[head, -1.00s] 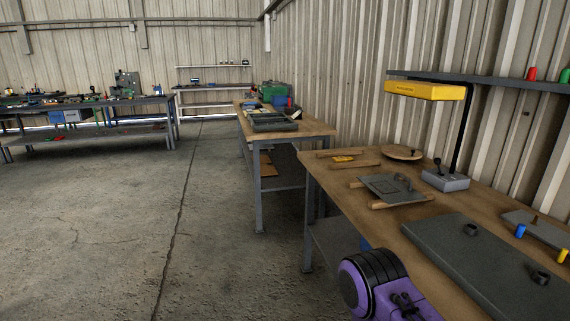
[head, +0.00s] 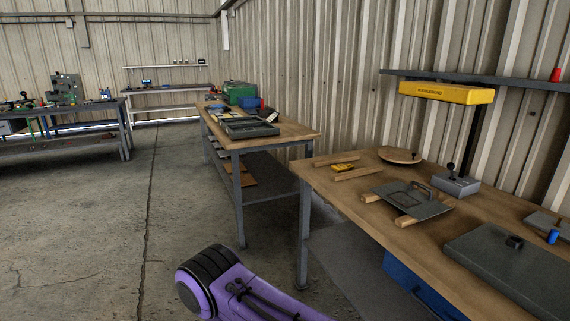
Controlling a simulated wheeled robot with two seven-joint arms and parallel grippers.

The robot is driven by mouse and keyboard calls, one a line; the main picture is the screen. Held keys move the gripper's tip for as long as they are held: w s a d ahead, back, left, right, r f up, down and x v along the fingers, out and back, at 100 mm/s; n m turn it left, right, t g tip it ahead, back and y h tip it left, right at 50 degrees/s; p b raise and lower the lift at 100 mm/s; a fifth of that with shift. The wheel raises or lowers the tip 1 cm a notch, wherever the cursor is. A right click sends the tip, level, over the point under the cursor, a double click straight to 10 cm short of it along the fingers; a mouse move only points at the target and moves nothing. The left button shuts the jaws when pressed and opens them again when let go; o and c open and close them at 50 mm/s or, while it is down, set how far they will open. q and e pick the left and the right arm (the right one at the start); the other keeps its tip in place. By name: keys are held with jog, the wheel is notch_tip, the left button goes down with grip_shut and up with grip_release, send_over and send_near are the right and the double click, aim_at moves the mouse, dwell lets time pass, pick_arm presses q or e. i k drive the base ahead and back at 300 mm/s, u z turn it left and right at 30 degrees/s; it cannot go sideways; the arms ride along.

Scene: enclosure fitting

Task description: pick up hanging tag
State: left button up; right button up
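I cannot make out a hanging tag for certain. A small yellow piece (head: 343,167) lies flat between two wooden strips (head: 358,174) at the far left end of the near workbench (head: 330,185); it is too small to identify. Neither of my grippers shows in the head view. Only a purple and black link of my arm is visible at the bottom, left of the bench.
On the bench are a grey plate with a handle (head: 408,200), a round wooden disc (head: 400,155), a grey control box (head: 456,185), a yellow lamp hood (head: 447,93) and a large dark panel (head: 515,265). A second table (head: 290,135) stands behind.

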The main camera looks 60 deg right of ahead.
aim_at(340, 167)
jog(key=i, duration=1.1)
jog(key=z, duration=0.9)
jog(key=i, duration=0.75)
jog(key=z, duration=0.9)
